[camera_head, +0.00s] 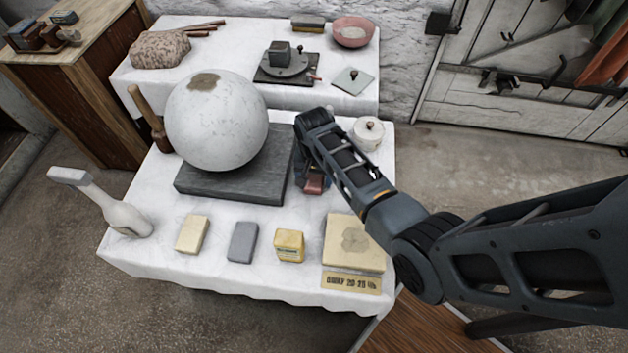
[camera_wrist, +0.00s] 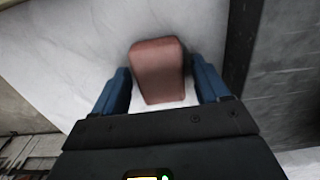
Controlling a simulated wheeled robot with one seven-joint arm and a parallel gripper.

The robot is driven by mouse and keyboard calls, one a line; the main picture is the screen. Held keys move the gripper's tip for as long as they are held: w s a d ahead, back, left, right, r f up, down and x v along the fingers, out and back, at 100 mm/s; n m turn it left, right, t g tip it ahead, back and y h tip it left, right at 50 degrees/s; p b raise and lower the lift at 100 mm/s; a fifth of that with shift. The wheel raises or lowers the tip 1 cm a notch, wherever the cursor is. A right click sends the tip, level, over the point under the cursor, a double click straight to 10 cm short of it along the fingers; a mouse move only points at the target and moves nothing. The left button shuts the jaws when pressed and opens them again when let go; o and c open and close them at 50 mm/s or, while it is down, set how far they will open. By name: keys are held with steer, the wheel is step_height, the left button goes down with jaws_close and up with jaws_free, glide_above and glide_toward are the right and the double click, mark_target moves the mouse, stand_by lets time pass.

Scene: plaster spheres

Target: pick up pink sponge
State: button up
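The pink sponge (camera_wrist: 158,70) is a dull reddish-pink block in the wrist view, lying on the white cloth. My gripper (camera_wrist: 164,88) is open, with one blue finger on each side of the sponge and a visible gap on both sides. In the head view the sponge (camera_head: 314,184) shows as a small reddish patch below my gripper (camera_head: 310,178), right of the dark slab. My arm hides part of it there.
A large white sphere (camera_head: 217,120) stands on the dark slab (camera_head: 225,184), close left of my gripper. A lidded white pot (camera_head: 368,133) stands behind to the right. Along the front lie a cream block (camera_head: 192,234), a grey block (camera_head: 242,242), a yellow block (camera_head: 289,245) and a square board (camera_head: 354,243).

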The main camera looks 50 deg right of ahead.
mark_target(314, 178)
steer(key=c, duration=0.8)
steer(key=shift+c, duration=0.2)
steer(key=shift+r, duration=0.1)
steer(key=shift+r, duration=0.5)
step_height(314, 178, up, 3)
steer(key=shift+f+p, duration=0.1)
steer(key=shift+p, duration=0.2)
steer(key=s+d+r, duration=0.2)
steer(key=s, duration=0.1)
steer(key=s+d+r, duration=0.2)
steer(key=s, duration=0.1)
steer(key=s+d+r, duration=0.2)
steer(key=s+r, duration=0.1)
steer(key=shift+s+d+p, duration=0.3)
steer(key=o, duration=0.5)
steer(key=shift+c, duration=0.2)
steer(key=c, duration=0.6)
